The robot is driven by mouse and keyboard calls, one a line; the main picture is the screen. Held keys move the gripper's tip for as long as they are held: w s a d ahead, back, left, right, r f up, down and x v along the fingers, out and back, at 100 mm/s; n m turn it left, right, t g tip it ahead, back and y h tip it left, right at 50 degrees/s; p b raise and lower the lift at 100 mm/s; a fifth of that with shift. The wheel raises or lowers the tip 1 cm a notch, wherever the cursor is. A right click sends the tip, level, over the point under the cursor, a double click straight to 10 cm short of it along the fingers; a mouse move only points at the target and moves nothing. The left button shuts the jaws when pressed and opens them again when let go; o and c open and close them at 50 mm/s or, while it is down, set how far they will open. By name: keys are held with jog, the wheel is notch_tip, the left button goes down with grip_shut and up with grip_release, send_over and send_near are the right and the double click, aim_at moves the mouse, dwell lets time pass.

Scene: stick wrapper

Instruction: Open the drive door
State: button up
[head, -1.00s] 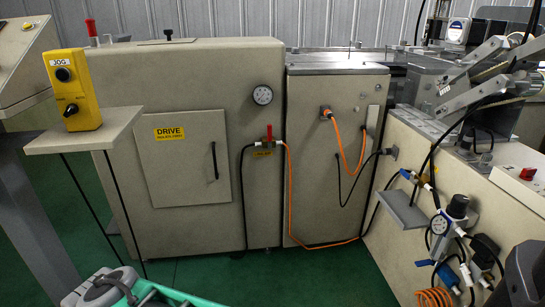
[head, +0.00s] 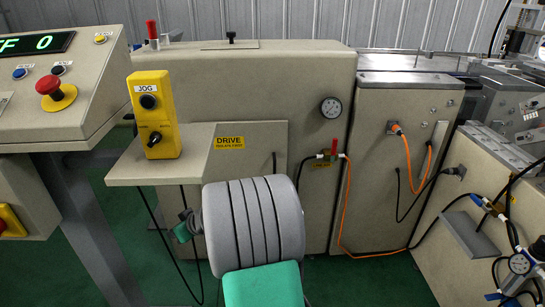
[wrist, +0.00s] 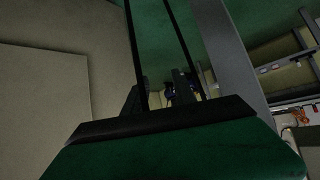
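The drive door (head: 252,135) is a beige panel on the front of the large machine, with a yellow DRIVE label (head: 230,142). Its visible top and right edges look flush with the machine. The black handle (head: 274,162) shows near the door's right edge. My grey and green arm hides the lower door, and the jog shelf hides part of its left side. A pale flat panel, probably the door, fills the left of the wrist view (wrist: 45,110). My gripper (wrist: 160,100) is dark in the wrist view; its finger opening is unclear, and I see nothing held.
A control console (head: 60,90) is at the left. An orange cable (head: 347,215) hangs right of the door. Green floor (head: 375,280) is open at right.

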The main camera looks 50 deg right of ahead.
jog(key=d+r+m+t+h+p, duration=0.2)
jog(key=d+t, duration=0.1)
jog(key=d, duration=1)
jog(key=m+t+h+p, duration=0.1)
jog(key=m+h+p, duration=0.2)
jog(key=m+h, duration=0.5)
send_near(275, 172)
jog(key=w+n+h, duration=0.2)
jog(key=w, duration=0.1)
jog(key=x, duration=0.4)
jog(key=f+x, duration=0.1)
jog(key=x, duration=0.2)
jog(key=shift+s+d, duration=0.2)
jog(key=shift+d, duration=0.2)
jog(key=shift+w+d, duration=0.3)
grip_shut()
